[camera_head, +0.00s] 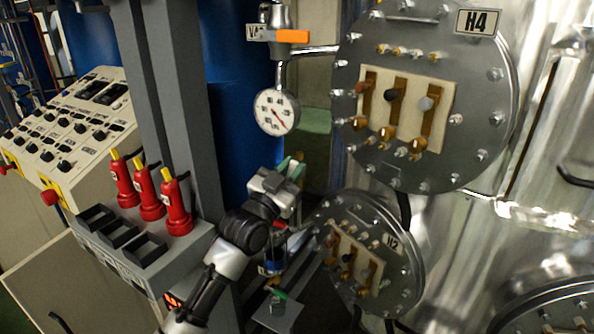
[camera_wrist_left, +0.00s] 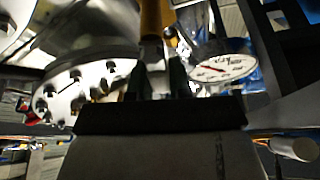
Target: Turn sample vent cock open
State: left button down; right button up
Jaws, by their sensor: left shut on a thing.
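My left gripper (camera_head: 291,172) reaches up from the bottom of the head view, below the round gauge and left of the lower H2 flange. In the wrist view its two dark fingers (camera_wrist_left: 164,80) are close together, shut on a small part, which I take to be the sample vent cock. The fingers and wrist hide most of that part, and its turn angle does not show. An orange-brown piece (camera_wrist_left: 156,18) stands just beyond the fingertips; I cannot tell whether they touch it. My right gripper is not in view.
The gauge (camera_head: 277,112) hangs close above the gripper, under a valve with an orange handle (camera_head: 292,36). The H4 flange (camera_head: 480,110) and H2 flange (camera_head: 395,270) stand to the right. A green-handled fitting (camera_head: 278,296) sits below.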

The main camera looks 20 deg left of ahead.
pick_arm(q)
jog(key=shift+a+n+y, duration=0.2)
jog(key=shift+n+y, duration=0.2)
jog(key=shift+n, duration=0.25)
jog(key=shift+a+n+y, duration=0.15)
jog(key=shift+n+y, duration=0.25)
jog(key=shift+n, duration=0.25)
jog(key=c, duration=1)
grip_release()
jog(key=shift+c, duration=0.2)
jog(key=b+v, duration=0.3)
jog(key=v, duration=0.7)
jog(key=shift+s+f+b, duration=0.25)
jog(key=shift+f+b, duration=0.05)
jog(key=shift+b, duration=0.05)
jog(key=shift+a, duration=0.15)
